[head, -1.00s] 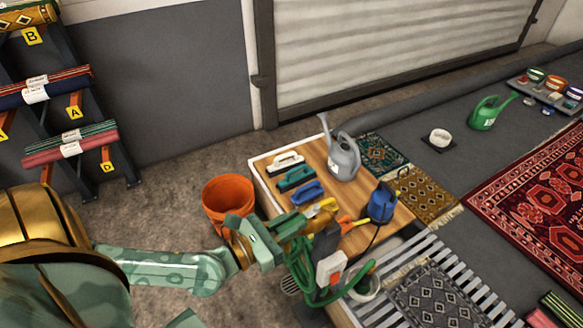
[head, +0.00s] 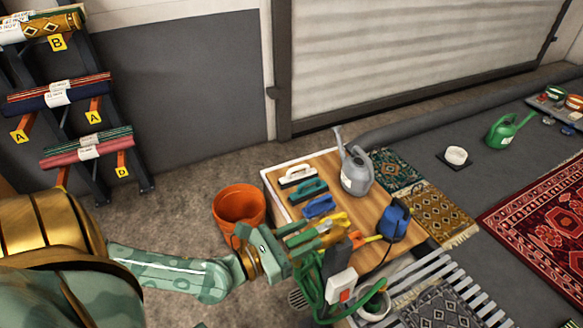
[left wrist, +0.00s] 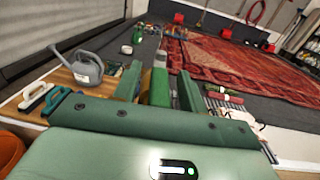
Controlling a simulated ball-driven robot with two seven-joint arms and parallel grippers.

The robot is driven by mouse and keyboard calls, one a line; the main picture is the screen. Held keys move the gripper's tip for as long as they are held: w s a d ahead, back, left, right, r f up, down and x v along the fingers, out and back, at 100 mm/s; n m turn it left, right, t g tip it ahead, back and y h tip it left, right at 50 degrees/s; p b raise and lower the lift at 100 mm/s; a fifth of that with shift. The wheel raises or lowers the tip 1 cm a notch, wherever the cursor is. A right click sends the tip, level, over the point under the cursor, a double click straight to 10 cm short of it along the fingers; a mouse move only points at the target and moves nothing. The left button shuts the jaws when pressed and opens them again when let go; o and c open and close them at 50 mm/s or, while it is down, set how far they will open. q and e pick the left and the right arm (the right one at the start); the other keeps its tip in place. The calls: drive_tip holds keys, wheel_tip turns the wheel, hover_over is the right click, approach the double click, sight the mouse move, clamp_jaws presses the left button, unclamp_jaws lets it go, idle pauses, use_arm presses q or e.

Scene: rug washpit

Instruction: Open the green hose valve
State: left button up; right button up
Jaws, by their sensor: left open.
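My left gripper (head: 326,232) is open at the near left corner of the wooden-topped table, beside the post with the green hose (head: 309,292). In the left wrist view a green bar-like piece (left wrist: 160,86), lighter at its far end, stands between the two spread fingers, with gaps on both sides. It looks like the valve's handle, but I cannot be sure. In the head view the fingers hide most of the valve and overlap yellow and orange parts there. I cannot tell whether the fingers touch it. My right gripper is out of view.
A white box with a red button (head: 341,286) sits by the hose. An orange bucket (head: 238,206) stands left of the table. The table (head: 330,168) holds brushes, a grey watering can (head: 356,172) and a blue sprayer (head: 394,222). A slatted rack (head: 455,275) lies at right.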

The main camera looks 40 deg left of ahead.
use_arm(q)
drive_tip(key=p+v, duration=0.3)
drive_tip(key=v, duration=1.3)
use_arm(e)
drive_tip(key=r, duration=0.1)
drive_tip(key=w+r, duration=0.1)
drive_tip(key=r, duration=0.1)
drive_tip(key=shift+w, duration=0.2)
use_arm(q)
drive_tip(key=shift+s+a, duration=0.1)
drive_tip(key=shift+a, duration=0.05)
